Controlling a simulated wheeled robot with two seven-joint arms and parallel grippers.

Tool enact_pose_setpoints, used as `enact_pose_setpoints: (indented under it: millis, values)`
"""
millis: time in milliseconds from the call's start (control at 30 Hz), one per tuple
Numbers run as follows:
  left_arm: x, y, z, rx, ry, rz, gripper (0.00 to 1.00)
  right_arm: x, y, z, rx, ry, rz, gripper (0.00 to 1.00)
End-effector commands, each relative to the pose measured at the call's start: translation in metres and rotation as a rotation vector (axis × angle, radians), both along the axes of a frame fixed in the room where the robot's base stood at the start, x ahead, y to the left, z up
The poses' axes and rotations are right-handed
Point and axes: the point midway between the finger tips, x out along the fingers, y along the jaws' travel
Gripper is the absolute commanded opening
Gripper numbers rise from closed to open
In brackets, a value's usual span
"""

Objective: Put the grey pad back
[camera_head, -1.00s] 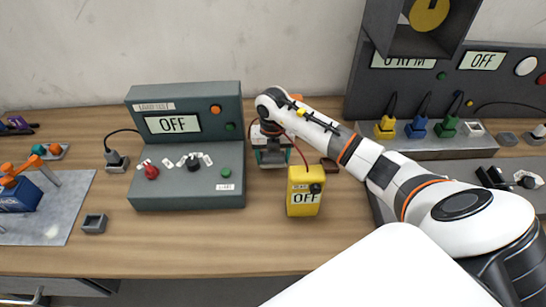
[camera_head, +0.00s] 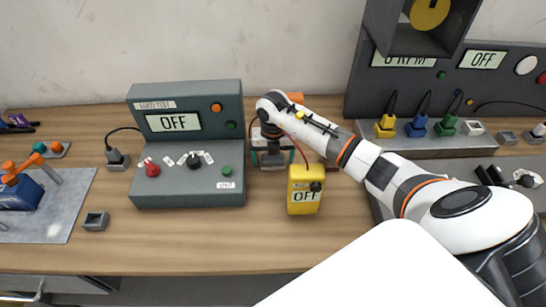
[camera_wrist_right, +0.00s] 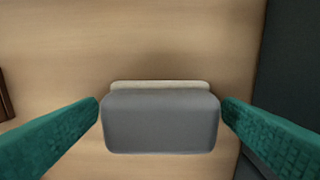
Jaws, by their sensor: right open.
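The grey pad (camera_wrist_right: 160,122) is a rounded grey block with a pale strip along its far edge. In the right wrist view it lies between the two green fingertips of my right gripper (camera_wrist_right: 160,115), over wood. The fingers are open, one on each side of the pad; whether either touches it is hard to tell. In the head view my right gripper (camera_head: 272,157) points down at the table, between the dark green control box and the yellow meter. My left gripper is not in view.
The control box (camera_head: 187,145) stands close left of my right gripper, and the yellow meter (camera_head: 304,207) stands in front and to the right. A small grey square holder (camera_head: 95,221) sits further left. The front middle of the table (camera_head: 200,245) is clear.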

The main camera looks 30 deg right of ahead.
Motion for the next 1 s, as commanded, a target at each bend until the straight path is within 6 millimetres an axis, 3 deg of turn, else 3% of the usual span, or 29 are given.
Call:
enact_pose_setpoints:
  millis: [533,700,1000]
  values:
    - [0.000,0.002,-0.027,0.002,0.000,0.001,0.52,0.001,-0.001,0.102,-0.001,-0.006,0.000,0.89]
    - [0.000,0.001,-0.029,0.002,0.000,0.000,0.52,0.001,0.000,0.116,-0.001,-0.003,-0.001,0.89]
    - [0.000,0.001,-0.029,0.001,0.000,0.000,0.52,0.000,0.000,0.118,-0.001,-0.001,0.000,0.89]
